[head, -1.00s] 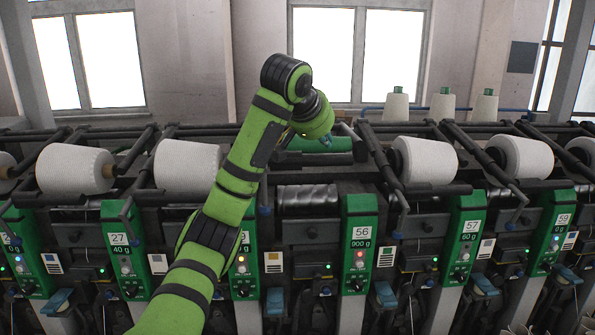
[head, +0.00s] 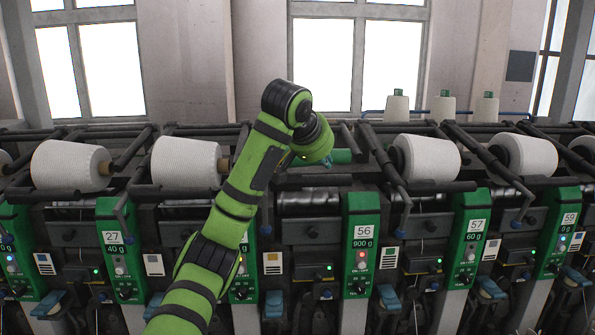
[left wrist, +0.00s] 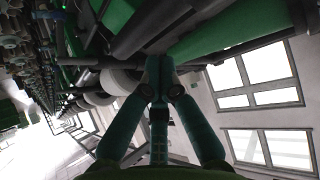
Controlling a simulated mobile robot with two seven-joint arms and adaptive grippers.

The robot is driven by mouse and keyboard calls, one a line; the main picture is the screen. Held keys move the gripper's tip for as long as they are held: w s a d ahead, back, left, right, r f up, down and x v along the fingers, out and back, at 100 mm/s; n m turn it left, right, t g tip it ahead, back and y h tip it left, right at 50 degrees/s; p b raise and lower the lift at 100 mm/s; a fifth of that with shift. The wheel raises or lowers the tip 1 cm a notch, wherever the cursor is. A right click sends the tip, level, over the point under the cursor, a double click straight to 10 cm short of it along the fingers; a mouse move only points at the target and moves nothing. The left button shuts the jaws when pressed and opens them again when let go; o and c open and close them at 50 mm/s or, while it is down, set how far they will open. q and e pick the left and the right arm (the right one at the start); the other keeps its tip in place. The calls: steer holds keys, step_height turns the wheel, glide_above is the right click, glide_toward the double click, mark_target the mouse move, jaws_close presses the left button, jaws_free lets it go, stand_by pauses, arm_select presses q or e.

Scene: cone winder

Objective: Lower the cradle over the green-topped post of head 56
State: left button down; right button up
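The green-topped post of head 56 (head: 361,243) stands right of the middle in the head view. Its label reads 56 and 900 g, and a red light shows on it. The cradle (head: 306,180) is up and left of it, a dark bar with a green tube (head: 342,156) just behind. My left gripper (head: 326,163) is at this cradle, partly hidden behind my wrist. In the left wrist view its fingers (left wrist: 158,68) meet at a dark bar, with the green tube (left wrist: 228,32) close by. My right gripper is out of view.
White cones sit on neighbouring heads, one at head 57 (head: 426,158) and one to the left (head: 186,163). Dark cradle arms and rails crowd both sides. A grooved drum (head: 308,203) lies below the cradle. Several cones stand on the back shelf (head: 440,109).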

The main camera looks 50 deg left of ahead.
arm_select(q)
steer(key=s+d+r+p, duration=0.2)
steer(key=d+r+p, duration=0.1)
steer(key=r+p, duration=0.2)
step_height(320, 180, up, 2)
steer(key=shift+s+r+p, duration=0.1)
steer(key=shift+s+p, duration=0.2)
steer(key=shift+w+d, duration=0.1)
stand_by(0.6)
